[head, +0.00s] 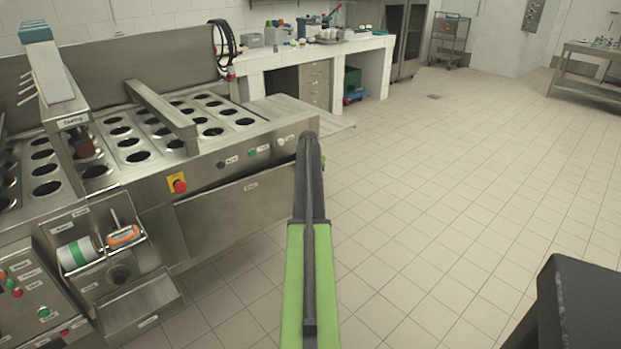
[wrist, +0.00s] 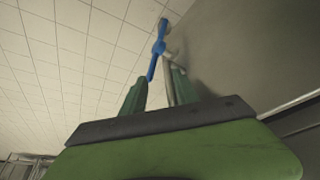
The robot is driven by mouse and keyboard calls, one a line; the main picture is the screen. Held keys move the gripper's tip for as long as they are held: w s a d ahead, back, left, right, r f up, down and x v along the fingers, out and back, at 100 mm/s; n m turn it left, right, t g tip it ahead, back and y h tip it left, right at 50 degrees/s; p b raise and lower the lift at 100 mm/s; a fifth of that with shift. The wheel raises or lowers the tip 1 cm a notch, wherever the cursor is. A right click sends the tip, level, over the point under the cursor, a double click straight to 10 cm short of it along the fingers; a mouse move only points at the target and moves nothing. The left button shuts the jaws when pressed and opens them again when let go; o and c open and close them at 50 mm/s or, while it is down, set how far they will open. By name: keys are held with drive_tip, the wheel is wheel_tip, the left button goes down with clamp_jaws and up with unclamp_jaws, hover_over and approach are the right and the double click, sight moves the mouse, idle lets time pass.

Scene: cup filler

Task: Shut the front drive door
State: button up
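The front drive door (head: 250,205) is the wide steel panel with a small label, low on the front of the filling machine in the head view. A dark gap runs along its top edge; I cannot tell how far it stands open. My green and black arm reaches forward past its right end and hides part of it. In the wrist view my gripper (wrist: 158,82) has its two green fingers apart. A pale rod and a blue lever-like part (wrist: 159,46) show between and beyond them; contact is unclear. A grey panel (wrist: 240,50) fills the right side.
The filling machine (head: 225,148) has rows of cup holes and a red stop button (head: 177,183) above the door. A white bench (head: 376,65) stands behind. A steel table (head: 590,55) is far right.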

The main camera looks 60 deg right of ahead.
drive_tip(key=shift+w+a, duration=0.2)
drive_tip(key=shift+w, duration=0.1)
drive_tip(key=shift+a+r, duration=0.15)
drive_tip(key=shift+r, duration=0.15)
drive_tip(key=p+v, duration=1.6)
drive_tip(key=shift+s+r, duration=0.15)
drive_tip(key=shift+r, duration=0.2)
drive_tip(key=shift+a, duration=0.15)
drive_tip(key=shift+c, duration=0.4)
